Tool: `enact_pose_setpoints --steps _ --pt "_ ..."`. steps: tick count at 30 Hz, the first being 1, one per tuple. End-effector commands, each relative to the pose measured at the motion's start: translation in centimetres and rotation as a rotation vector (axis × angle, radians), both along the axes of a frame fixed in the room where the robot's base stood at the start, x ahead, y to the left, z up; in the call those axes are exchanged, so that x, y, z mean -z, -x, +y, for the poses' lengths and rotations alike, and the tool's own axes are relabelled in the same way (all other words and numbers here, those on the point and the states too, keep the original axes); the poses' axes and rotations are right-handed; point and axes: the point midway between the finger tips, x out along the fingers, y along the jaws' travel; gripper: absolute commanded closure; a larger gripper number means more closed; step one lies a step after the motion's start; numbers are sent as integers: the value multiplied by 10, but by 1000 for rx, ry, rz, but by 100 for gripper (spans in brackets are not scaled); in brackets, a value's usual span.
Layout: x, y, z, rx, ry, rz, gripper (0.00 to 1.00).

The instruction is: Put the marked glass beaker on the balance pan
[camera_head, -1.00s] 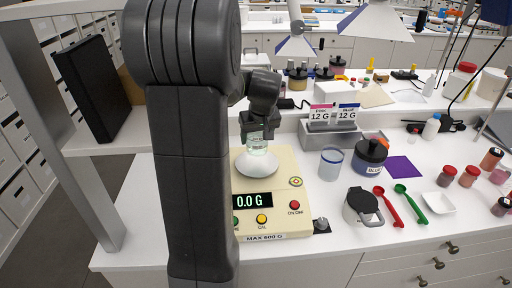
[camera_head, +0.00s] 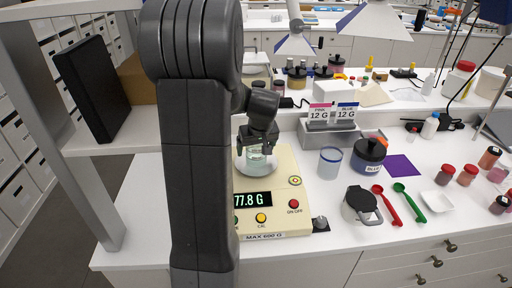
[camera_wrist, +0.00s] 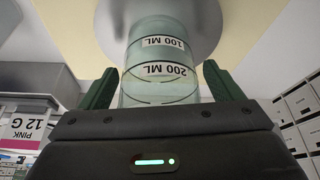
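The marked glass beaker (camera_head: 255,156) is clear and upright on the round pan (camera_head: 247,169) of the cream balance (camera_head: 284,205). The balance display (camera_head: 252,199) reads 77.8 G, its left end partly hidden by my arm. In the wrist view the beaker (camera_wrist: 160,75) shows 100 ML and 200 ML marks, with the pale pan (camera_wrist: 205,22) beyond it. My gripper (camera_head: 257,143) is at the beaker; its two dark green fingers (camera_wrist: 161,85) stand on either side of the glass. Whether they press on it or stand just clear is hard to tell.
A blue-rimmed clear container (camera_head: 329,163), a blue-labelled dark jar (camera_head: 368,157) and a lidded pot (camera_head: 361,205) stand right of the balance. Red (camera_head: 386,205) and green (camera_head: 409,202) scoops lie farther right. A grey holder (camera_head: 329,137) with PINK and BLUE 12 G cards stands behind.

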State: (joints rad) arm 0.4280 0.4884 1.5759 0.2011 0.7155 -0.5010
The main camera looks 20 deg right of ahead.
Motion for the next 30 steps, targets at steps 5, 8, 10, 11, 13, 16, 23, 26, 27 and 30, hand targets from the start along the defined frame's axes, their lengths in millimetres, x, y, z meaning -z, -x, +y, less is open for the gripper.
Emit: enact_pose_setpoints --steps 5,8,10,11,13,16,23,26,27,30 --pt "-1 0 0 0 0 0 14" --pt "-5 0 0 0 0 0 14" --pt "-9 2 0 0 1 -2 14" --pt "-12 4 0 0 1 -2 14" --pt "-22 8 0 0 2 -4 14" --pt "-40 15 1 0 3 -5 14" --pt "-83 33 2 1 2 -5 14" --pt "-97 39 3 0 1 -3 14" --pt "-102 41 3 0 1 -3 14" --pt "-110 44 3 0 1 -2 14"
